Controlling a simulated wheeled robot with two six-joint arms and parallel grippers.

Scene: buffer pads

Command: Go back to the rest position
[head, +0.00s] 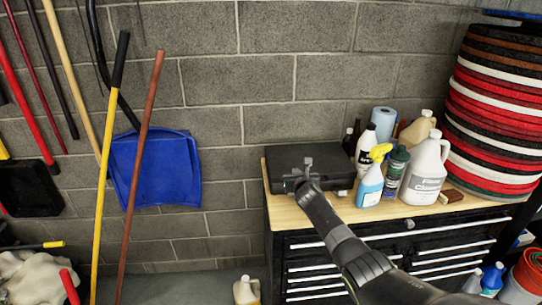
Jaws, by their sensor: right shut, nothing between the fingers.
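My right arm comes in from the lower right and reaches up to the workbench. My right gripper (306,165) is shut and empty. It appears in front of the black case (335,156) on the bench and hides part of it. I cannot tell whether it touches the case. My left gripper is not in view.
The wooden bench top (285,208) lies on a black drawer cabinet (300,262). A blue spray bottle (369,187), a white jug (425,172) and other bottles stand right of the case. A tall stack of pads (495,110) is at the right. Poles and a blue dustpan (158,168) are left.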

